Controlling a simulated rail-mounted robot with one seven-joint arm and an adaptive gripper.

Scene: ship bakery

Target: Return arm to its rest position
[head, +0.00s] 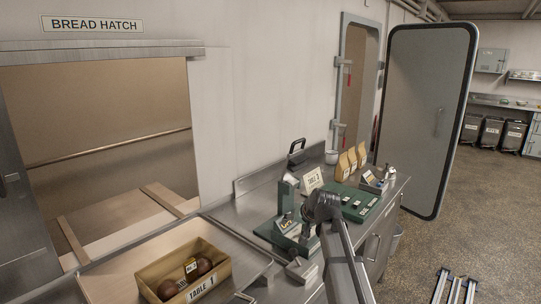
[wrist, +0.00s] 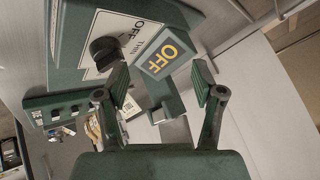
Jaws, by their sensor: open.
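My arm (head: 341,258) reaches up over the steel counter in the head view, and its wrist hides part of the green machine. My gripper (wrist: 161,80) is open and empty in the wrist view, its two dark fingers apart. Between and beyond the fingers is the green machine (wrist: 195,17) with a white panel, a black knob (wrist: 104,52) and a tilted plate reading OFF (wrist: 166,54). The left fingertip is close to the knob in the picture; I cannot tell whether they touch. The green machine also shows in the head view (head: 285,201).
A tan crate (head: 205,289) labelled TABLE 1 holds brown loaves at the front left. The bread hatch is at left, an open door (head: 428,115) at right.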

